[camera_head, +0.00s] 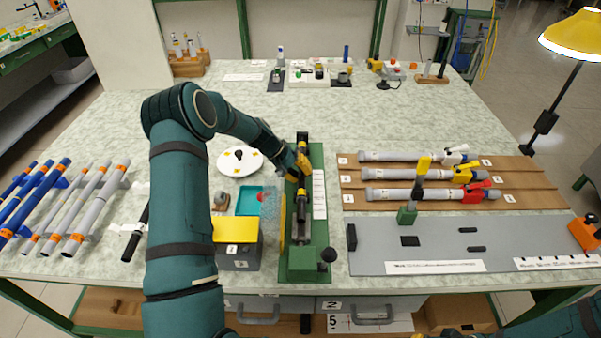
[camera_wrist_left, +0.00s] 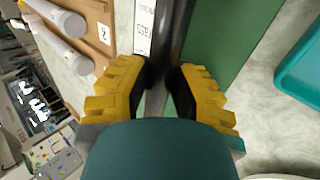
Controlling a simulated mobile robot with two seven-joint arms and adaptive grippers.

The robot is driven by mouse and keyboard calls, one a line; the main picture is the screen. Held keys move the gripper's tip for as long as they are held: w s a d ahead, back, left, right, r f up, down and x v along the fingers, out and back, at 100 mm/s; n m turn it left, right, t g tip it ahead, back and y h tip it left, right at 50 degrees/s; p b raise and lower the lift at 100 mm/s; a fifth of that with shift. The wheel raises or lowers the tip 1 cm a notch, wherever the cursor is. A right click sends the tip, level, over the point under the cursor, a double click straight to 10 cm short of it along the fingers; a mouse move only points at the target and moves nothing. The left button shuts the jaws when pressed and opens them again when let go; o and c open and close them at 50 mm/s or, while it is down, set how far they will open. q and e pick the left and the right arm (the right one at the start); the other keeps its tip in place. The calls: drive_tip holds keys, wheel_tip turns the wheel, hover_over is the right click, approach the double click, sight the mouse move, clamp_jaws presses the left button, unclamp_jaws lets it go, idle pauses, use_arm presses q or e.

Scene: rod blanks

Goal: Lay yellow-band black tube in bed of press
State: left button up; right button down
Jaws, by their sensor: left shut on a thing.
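The press (camera_head: 294,265) is a long green base in the middle of the bench, with a black knob at its near right corner. A black tube (camera_head: 302,141) lies lengthwise over the press. My left gripper (camera_head: 298,166) is shut on it, and the tube (camera_wrist_left: 170,40) runs between the yellow fingers (camera_wrist_left: 158,95) in the left wrist view.
A yellow-topped grey box (camera_head: 236,245) and a teal tray (camera_head: 249,200) stand beside the press. A wooden rack (camera_head: 400,205) with grey tubes and a grey board (camera_head: 440,240) lie to the right.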

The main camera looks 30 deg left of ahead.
use_arm(q)
drive_tip(key=shift+f, duration=0.15)
drive_tip(key=o, duration=0.9)
drive_tip(key=v, duration=1.2)
